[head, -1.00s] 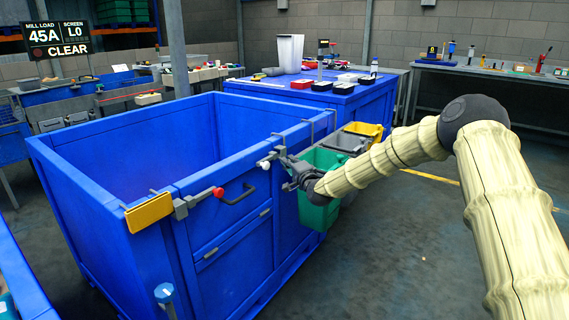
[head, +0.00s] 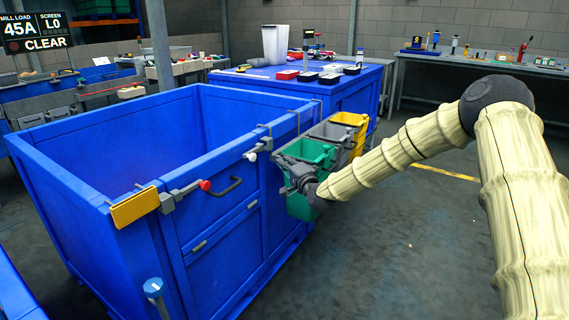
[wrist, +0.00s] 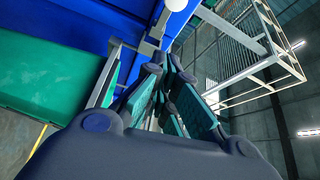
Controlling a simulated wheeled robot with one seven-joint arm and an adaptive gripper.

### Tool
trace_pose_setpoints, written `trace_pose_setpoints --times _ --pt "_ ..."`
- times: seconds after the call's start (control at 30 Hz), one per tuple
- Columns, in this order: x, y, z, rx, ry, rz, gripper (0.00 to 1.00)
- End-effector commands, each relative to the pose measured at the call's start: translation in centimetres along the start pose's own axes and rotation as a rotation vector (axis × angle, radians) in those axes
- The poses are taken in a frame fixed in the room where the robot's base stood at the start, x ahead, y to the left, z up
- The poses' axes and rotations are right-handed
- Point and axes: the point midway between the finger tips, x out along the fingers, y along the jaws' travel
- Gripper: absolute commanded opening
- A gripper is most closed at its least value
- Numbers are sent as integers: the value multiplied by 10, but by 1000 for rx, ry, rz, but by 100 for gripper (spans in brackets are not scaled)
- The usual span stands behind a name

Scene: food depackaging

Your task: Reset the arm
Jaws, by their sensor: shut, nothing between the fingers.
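My arm, in a pale ribbed sleeve, reaches in from the right in the head view. My gripper (head: 291,177) is beside the green bin (head: 310,152), in front of its near side, close to the side of the large blue container (head: 232,195). In the wrist view my gripper (wrist: 168,62) shows its fingers closed together with nothing held. Green bin wall (wrist: 45,72) shows at the left of that view. Whether the gripper touches the bin, I cannot tell.
A grey bin (head: 333,131) and a yellow bin (head: 350,118) hang behind the green one. A yellow plate (head: 134,207) and a red-knobbed latch (head: 205,185) sit on the container's rim. A blue table (head: 350,93) stands behind. The floor (head: 400,245) at right is clear.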

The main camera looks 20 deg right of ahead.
Motion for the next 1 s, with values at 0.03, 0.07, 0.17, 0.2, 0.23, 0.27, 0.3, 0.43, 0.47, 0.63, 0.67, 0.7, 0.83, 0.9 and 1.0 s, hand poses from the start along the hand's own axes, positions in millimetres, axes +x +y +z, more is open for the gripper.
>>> trace_pose_setpoints --times 0.03,0.07,0.17,0.2,0.23,0.27,0.3,0.43,0.47,0.63,0.67,0.7,0.83,0.9,1.0 --pt "0 0 0 0 0 0 0" --pt "0 1 1 -1 -1 2 0" --pt "-4 11 8 -11 -10 21 0" --pt "-7 20 15 -19 -19 38 0" --pt "-11 28 21 -28 -26 54 0" --pt "-15 37 28 -40 -34 73 0" --pt "-22 52 38 -56 -47 102 0" --pt "-53 107 76 -126 -103 216 0" --pt "-62 120 84 -143 -118 244 0" --pt "-117 189 129 -240 -205 394 0" --pt "-128 200 136 -259 -222 420 0" --pt "-144 215 144 -283 -245 456 0" --pt "-198 260 172 -361 -326 568 0" --pt "-229 282 185 -403 -373 629 0" --pt "-277 311 202 -464 -444 713 0"
